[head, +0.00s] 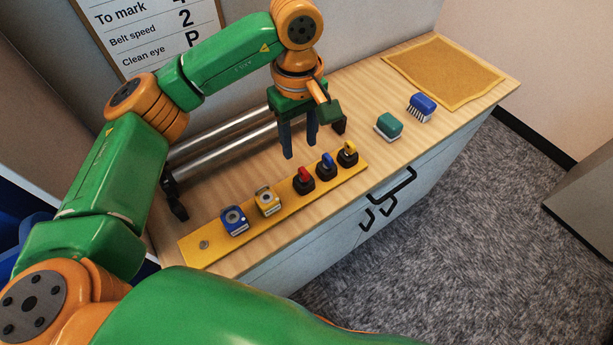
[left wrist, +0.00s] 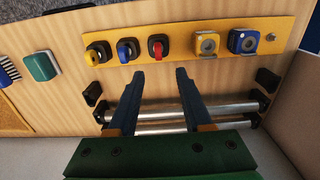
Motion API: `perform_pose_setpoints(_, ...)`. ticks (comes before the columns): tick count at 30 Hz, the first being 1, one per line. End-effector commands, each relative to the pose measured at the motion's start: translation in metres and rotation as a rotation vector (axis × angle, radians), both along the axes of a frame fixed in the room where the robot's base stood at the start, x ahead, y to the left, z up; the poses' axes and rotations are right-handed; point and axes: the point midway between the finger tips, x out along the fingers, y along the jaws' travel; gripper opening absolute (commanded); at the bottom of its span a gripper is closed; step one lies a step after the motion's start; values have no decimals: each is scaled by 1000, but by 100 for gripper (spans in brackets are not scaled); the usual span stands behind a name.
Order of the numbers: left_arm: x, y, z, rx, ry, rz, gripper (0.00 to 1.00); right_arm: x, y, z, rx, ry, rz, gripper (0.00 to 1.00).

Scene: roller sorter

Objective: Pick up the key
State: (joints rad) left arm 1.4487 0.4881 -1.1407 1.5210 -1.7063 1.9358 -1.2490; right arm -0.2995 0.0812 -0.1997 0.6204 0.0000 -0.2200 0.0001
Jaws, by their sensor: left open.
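No loose key can be made out for sure. A yellow strip (head: 222,240) carries several parts: a blue box (head: 234,221) and a yellow box (head: 268,201) with round faces, then black-based switches with a red handle (head: 304,180), a blue handle (head: 326,166) and a yellow handle (head: 348,153). I cannot tell whether any of these holds the key. My left gripper (head: 300,149) is open and empty, fingers pointing down, above the bench behind the red switch. In the left wrist view the red switch (left wrist: 159,47) lies just beyond the fingertips. My right gripper is not in view.
Two metal rollers (head: 212,146) on black brackets lie behind the strip, under my left arm. A green block (head: 388,126), a blue brush (head: 421,107) and a tan mat (head: 445,70) lie to the right on the wooden bench. Bare wood separates strip and block.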

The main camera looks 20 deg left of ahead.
Motion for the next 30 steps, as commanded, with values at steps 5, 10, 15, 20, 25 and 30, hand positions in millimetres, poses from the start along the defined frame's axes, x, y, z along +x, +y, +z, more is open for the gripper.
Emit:
perform_pose_setpoints(5, 0, 0, -23, 0, 1, 0, 50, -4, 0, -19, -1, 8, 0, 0)
perform_pose_setpoints(10, -3, -2, -40, -1, 6, -1, 50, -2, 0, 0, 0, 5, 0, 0)
perform_pose_setpoints(15, -7, -8, -74, -1, 6, 1, 50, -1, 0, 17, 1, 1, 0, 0)
perform_pose_setpoints(20, -6, -8, -89, -1, 1, -1, 50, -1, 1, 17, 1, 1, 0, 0)
perform_pose_setpoints(25, -6, -8, -89, -1, 0, -1, 42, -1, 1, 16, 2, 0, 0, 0)
perform_pose_setpoints(30, -6, -8, -89, -1, 0, 0, 0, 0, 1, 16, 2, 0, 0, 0)
